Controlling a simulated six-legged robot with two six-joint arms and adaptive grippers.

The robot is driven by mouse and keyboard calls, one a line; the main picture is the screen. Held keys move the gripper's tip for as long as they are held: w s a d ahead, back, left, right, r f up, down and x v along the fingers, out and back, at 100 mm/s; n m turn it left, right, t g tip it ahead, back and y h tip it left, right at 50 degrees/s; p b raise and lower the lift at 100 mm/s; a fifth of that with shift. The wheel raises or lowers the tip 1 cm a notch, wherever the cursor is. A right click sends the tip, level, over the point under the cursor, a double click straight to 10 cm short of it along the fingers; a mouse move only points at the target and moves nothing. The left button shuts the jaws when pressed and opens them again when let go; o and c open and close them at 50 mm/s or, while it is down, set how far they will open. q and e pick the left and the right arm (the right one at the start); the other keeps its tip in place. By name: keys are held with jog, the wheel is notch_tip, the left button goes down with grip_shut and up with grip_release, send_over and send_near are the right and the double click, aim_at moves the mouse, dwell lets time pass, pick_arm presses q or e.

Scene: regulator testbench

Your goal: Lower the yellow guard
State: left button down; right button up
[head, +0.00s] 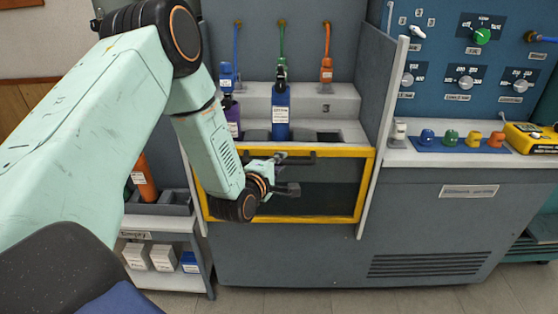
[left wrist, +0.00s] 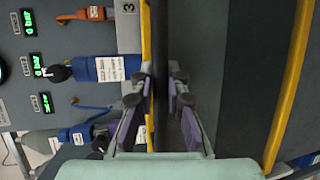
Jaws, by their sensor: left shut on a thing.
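The yellow guard (head: 318,219) is a yellow frame around a dark see-through panel at the front of the middle bench. Its top edge lies below the bottles, at about the height of the bench's work surface. A dark bar handle (head: 303,155) runs along its upper part. My left gripper (head: 284,173) is at this handle, shut on it. In the left wrist view, the handle (left wrist: 160,50) passes between the fingers of my left gripper (left wrist: 161,88), and yellow frame edges (left wrist: 287,90) show on both sides. My right gripper is not in view.
A blue bottle (head: 281,113) and a purple bottle (head: 233,122) stand behind the guard, under coloured hoses. Side panels (head: 384,110) flank the bay. A knob panel (head: 470,60) and coloured caps (head: 450,138) are at right. A rack with an orange bottle (head: 145,178) is at left.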

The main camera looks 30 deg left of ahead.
pick_arm(q)
jog(key=shift+s+d+f+b, duration=0.1)
jog(key=shift+f+b, duration=0.55)
jog(key=shift+f, duration=0.6)
jog(key=c, duration=1.4)
grip_release()
jog(key=shift+r, duration=0.2)
jog(key=shift+o, duration=0.3)
jog(key=v, duration=1.2)
jog(key=shift+f, duration=0.1)
